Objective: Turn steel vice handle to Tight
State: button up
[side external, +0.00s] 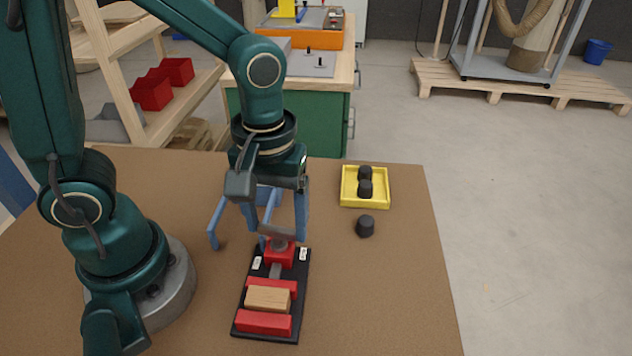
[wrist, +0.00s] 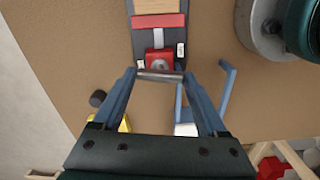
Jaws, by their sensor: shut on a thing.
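The vice (side external: 296,283) has red jaws on a black base and stands on the brown table, with a wooden block (side external: 268,298) between its jaws. At its far end is a red block with a round grey hub (side external: 279,244). The steel handle (wrist: 160,75) is a short grey bar lying crosswise beside the red end block in the wrist view. My gripper (side external: 281,237) points down at the vice's far end; its blue fingers are shut on the handle, one at each end of the bar. Two small white labels (side external: 303,254) flank the end block; their text is too small to read.
A yellow tray (side external: 379,205) with two black knobs stands to the right, and another black knob (side external: 365,226) lies in front of it. A blue bent piece (side external: 214,224) stands left of my gripper. The table (side external: 395,300) is clear at front right.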

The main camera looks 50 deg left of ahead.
aim_at(277, 227)
jog(key=shift+n, duration=0.6)
jog(key=o, duration=1.3)
jog(key=shift+r, duration=0.15)
jog(key=shift+r, duration=2.5)
